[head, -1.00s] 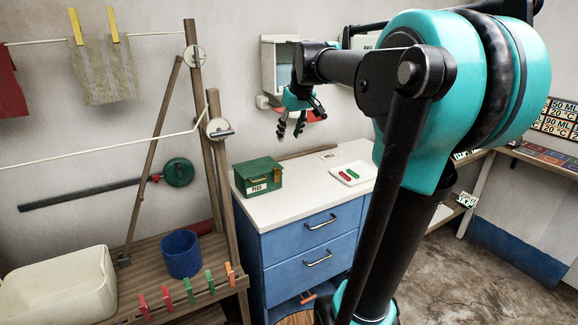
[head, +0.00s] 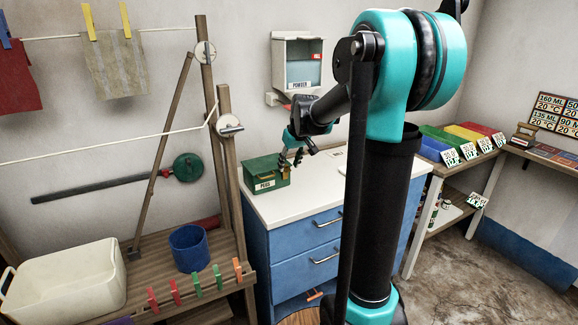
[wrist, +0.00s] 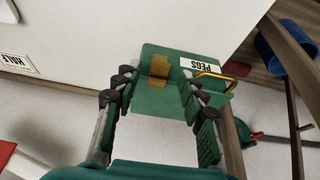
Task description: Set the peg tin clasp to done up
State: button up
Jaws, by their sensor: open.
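The peg tin (head: 266,180) is a green box with a white PEGS label, on the cabinet's white top; its lid looks down. In the wrist view the tin (wrist: 158,103) shows a brass plate (wrist: 159,70) and, beyond the label, a brass loop (wrist: 216,82). I cannot tell whether the clasp is done up. My gripper (head: 291,162) is open at the tin's right end in the head view. In the wrist view my gripper's (wrist: 155,90) fingers lie either side of the brass plate, with nothing held; contact is unclear. The right fingers partly cover the tin near the label.
The blue cabinet (head: 300,262) has a white top (head: 300,205) with free room. A powder box (head: 298,62) hangs on the wall above. Wooden posts and a washing line stand left, near a blue bucket (head: 189,250) and a cream basin (head: 65,280).

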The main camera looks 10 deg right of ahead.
jog(key=shift+w+f, duration=0.15)
jog(key=shift+f, duration=0.35)
grip_shut()
jog(key=shift+w+a+r+g+h, duration=0.15)
jog(key=shift+w+g, duration=0.15)
jog(key=shift+g, duration=0.15)
jog(key=shift+w+a+r+g+h, duration=0.15)
jog(key=shift+w+g, duration=0.15)
jog(key=shift+g, duration=0.15)
grip_release()
